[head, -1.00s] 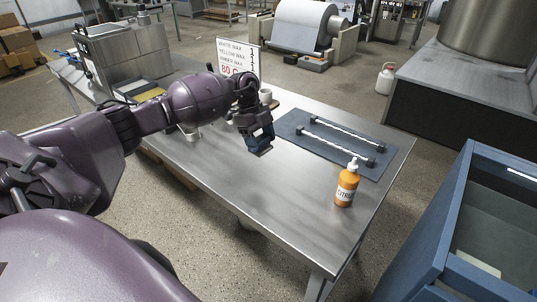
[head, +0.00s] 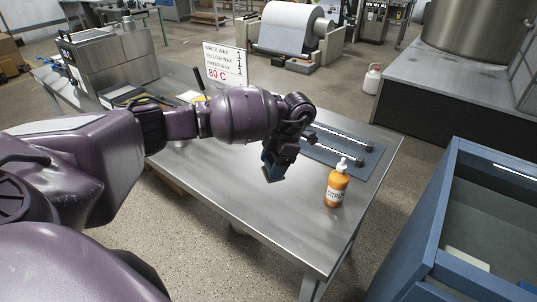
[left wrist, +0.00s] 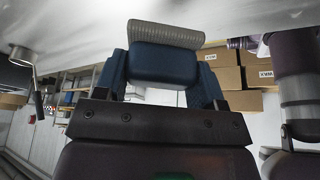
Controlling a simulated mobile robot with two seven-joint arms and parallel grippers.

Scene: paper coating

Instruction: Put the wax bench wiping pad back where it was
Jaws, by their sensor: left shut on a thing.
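My left gripper (head: 278,166) is shut on the wiping pad (head: 272,177), holding it above the steel bench (head: 225,192), left of the orange citrus bottle (head: 338,184). The left wrist view shows the pad (left wrist: 167,36) with a blue body and a grey ribbed face, between the two blue fingers of the gripper (left wrist: 163,80). In the head view the pad is small and partly covered by the gripper, and I cannot tell its exact height. My right gripper is not in view.
A dark mat (head: 368,168) with rods lies at the bench's right end, partly behind my arm. A wax sign (head: 226,63) stands at the back. A steel tank (head: 108,60) is at the far left. A blue bin (head: 447,205) stands right of the bench. The front bench surface is clear.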

